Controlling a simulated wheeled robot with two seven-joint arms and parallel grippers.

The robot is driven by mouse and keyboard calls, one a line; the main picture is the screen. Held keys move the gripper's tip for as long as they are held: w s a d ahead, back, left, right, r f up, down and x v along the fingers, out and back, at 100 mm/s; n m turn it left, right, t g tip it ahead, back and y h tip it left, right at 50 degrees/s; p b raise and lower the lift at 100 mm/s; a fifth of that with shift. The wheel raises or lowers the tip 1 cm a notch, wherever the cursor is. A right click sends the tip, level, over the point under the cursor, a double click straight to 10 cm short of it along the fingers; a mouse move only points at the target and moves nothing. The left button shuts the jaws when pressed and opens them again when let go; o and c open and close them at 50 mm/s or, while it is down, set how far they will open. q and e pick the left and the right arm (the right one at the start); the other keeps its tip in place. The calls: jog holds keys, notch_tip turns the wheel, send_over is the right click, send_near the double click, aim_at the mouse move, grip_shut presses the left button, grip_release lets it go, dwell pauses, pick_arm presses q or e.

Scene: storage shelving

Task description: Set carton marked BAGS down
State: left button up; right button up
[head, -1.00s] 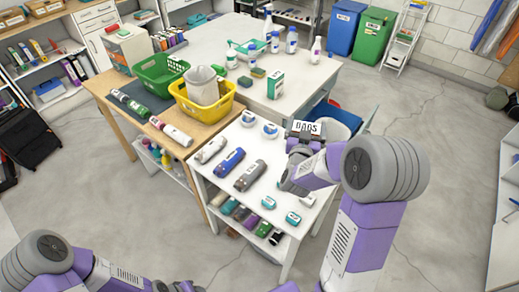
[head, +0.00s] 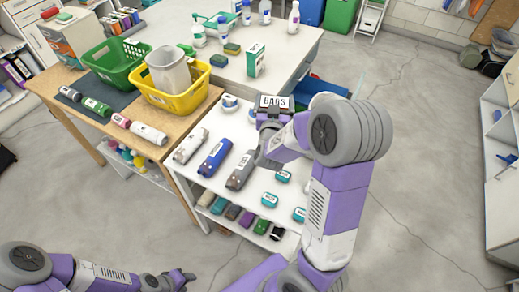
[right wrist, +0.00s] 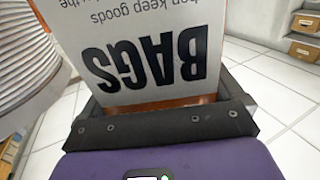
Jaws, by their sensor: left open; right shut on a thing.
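The arm hides part of the shelf, and I cannot tell whether the carton touches the top. My left gripper (head: 186,278) is open and empty, low at the left, away from the shelf.
On the shelf top lie a blue bottle (head: 214,158), a grey bottle (head: 241,170) and several small teal items (head: 269,199). A white round item (head: 230,101) is left of the carton. A yellow basket (head: 186,103) and green basket (head: 118,72) stand on the wooden table.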

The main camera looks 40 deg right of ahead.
notch_tip(320, 180, down, 10)
jog(key=b, duration=0.3)
jog(key=shift+b, duration=0.3)
jog(key=shift+f, duration=0.1)
jog(key=o, duration=0.7)
jog(key=shift+c, duration=0.2)
